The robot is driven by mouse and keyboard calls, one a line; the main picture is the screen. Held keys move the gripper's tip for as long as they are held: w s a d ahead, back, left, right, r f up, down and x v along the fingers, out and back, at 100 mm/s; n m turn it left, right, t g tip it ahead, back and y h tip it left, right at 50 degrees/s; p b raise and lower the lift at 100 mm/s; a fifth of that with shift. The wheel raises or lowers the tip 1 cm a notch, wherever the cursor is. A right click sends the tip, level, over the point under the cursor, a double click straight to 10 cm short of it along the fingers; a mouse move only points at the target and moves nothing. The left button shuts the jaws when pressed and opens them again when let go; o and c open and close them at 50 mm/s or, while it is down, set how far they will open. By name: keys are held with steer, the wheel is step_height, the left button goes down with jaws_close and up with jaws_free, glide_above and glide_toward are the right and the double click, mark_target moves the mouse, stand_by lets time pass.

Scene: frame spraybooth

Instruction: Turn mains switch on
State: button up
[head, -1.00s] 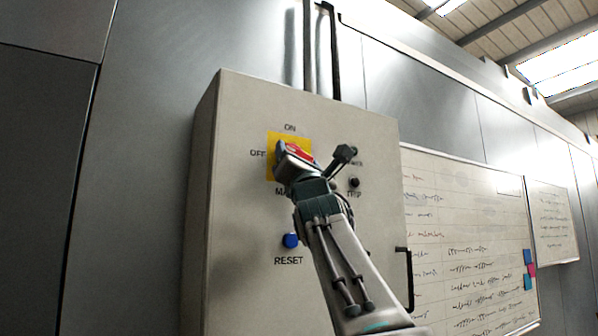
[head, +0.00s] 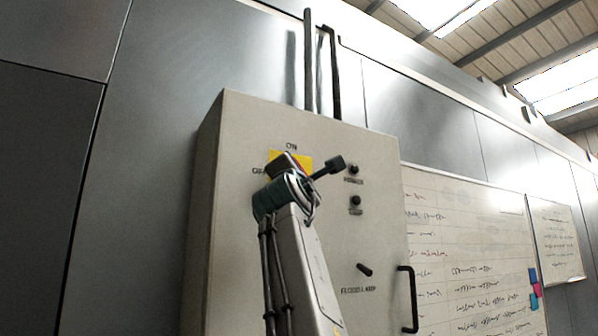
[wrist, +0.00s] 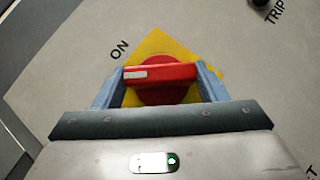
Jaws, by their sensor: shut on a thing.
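The mains switch is a red rotary handle (wrist: 172,72) with a white mark at one end, on a red round base over a yellow plate (head: 304,162). The handle is hidden behind my gripper in the head view. My gripper (wrist: 158,78) is shut on the handle, with a blue-grey finger at each end of it. In the wrist view the white-marked end points left, and the "ON" label (wrist: 119,49) lies up and left of it. The handle looks turned between OFF and ON. The "OFF" label is partly covered in the head view.
The switch sits on a grey control box (head: 235,130). Two black knobs (head: 354,170) are to its right, with another knob (head: 364,270) lower down and a black door handle (head: 410,300) at the right edge. A whiteboard (head: 470,230) hangs beyond.

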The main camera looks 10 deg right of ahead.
steer(key=m+g+p, duration=0.2)
steer(key=m+p, duration=0.1)
steer(key=r+m+g+h+p, duration=0.1)
steer(key=m+g+p, duration=0.1)
steer(key=p, duration=0.1)
steer(key=shift+s+a+r+m, duration=0.1)
steer(key=shift+a+r+m, duration=0.05)
steer(key=shift+m, duration=0.25)
steer(key=m+g+p, duration=0.1)
steer(key=p, duration=0.2)
steer(key=shift+m+g, duration=0.4)
steer(key=shift+p, duration=0.35)
steer(key=shift+f+m+g, duration=0.2)
steer(key=shift+m+g, duration=0.1)
steer(key=shift+m, duration=0.1)
steer(key=o, duration=1)
steer(key=shift+y, duration=0.3)
steer(key=shift+f, duration=0.1)
